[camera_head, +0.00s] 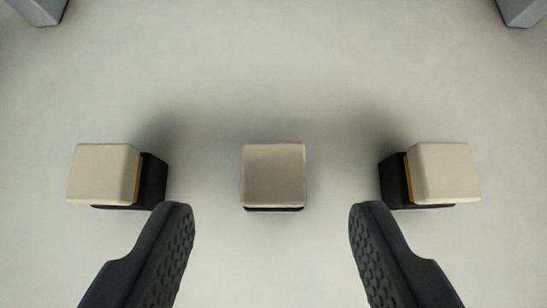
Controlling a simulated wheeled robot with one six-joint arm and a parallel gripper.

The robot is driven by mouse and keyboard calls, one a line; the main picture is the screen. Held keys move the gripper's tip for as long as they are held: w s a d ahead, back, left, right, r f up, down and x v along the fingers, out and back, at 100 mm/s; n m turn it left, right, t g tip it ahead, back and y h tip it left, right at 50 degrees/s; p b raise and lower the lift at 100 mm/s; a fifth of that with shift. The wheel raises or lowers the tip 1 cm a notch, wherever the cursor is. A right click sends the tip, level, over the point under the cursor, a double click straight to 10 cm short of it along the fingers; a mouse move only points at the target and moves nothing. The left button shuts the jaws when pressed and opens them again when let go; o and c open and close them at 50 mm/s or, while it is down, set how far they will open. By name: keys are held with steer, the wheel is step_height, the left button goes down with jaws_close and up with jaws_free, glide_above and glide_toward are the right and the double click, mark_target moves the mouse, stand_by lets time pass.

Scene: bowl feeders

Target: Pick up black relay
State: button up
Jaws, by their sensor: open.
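Three alike blocks stand in a row on a pale surface, each with a beige top over a black lower part: a left block (103,173), a middle block (274,174) and a right block (445,172). An orange-yellow strip shows between beige and black on the outer two. No block is wholly black, and I cannot tell which is the black relay. My gripper (272,210) is open and empty, its dark textured fingers coming in from the bottom. The middle block lies centred between the fingertips and slightly ahead of them; I cannot tell the height gap.
Grey block-like parts stand at the top left corner (38,10) and the top right corner (522,11), cut off by the frame. The pale surface (275,60) beyond the row is clear. Bare gaps separate the blocks.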

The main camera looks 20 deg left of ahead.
mark_target(274, 191)
steer(key=shift+x, duration=2.5)
steer(key=shift+w+r, duration=0.1)
steer(key=c, duration=1.1)
